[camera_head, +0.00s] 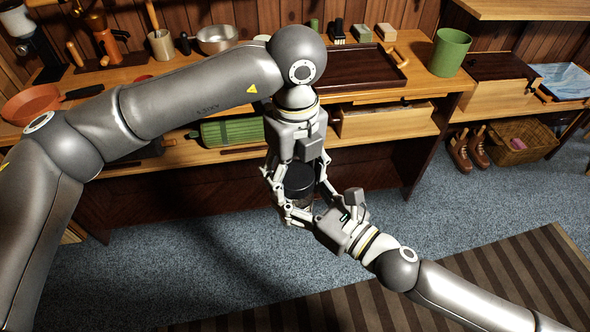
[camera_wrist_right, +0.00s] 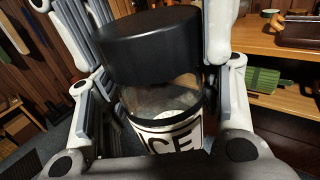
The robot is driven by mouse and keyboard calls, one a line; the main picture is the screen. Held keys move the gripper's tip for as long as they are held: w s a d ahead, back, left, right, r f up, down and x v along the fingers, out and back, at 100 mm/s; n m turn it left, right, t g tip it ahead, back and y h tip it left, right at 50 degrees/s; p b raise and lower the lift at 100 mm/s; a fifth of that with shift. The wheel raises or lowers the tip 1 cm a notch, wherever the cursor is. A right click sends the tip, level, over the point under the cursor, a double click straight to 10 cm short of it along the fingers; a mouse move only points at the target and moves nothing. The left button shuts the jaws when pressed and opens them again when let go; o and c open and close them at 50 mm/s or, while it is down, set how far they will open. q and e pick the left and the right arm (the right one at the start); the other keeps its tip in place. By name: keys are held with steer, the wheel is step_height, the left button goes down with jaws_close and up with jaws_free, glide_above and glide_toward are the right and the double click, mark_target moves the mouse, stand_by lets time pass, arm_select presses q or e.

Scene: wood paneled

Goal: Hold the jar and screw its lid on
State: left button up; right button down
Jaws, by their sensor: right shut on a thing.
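The jar (camera_wrist_right: 168,137) is glass with a white, black-bordered label reading "ICE" in the visible part. My right gripper (camera_head: 302,212) is shut on the jar, with a finger on each side of it in the right wrist view. The black lid (camera_wrist_right: 150,45) is above the jar, directly over its clear upper part; I cannot tell whether it touches the rim. Most of the jar is hidden in the head view.
A wooden workbench (camera_head: 407,122) stands behind the grippers, with a dark tray (camera_head: 350,68), a green cup (camera_head: 450,52) and a metal bowl (camera_head: 217,38). A green roll (camera_head: 228,131) lies on its lower shelf. The jar is held over open carpet (camera_head: 200,255) in front of the bench.

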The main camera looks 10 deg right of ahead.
arm_select(q)
steer(key=c, duration=0.5)
steer(key=o, duration=1.1)
steer(key=shift+r, duration=2.3)
steer(key=o, duration=0.4)
steer(key=shift+r, duration=0.1)
step_height(320, 180, up, 12)
steer(key=shift+f, duration=0.1)
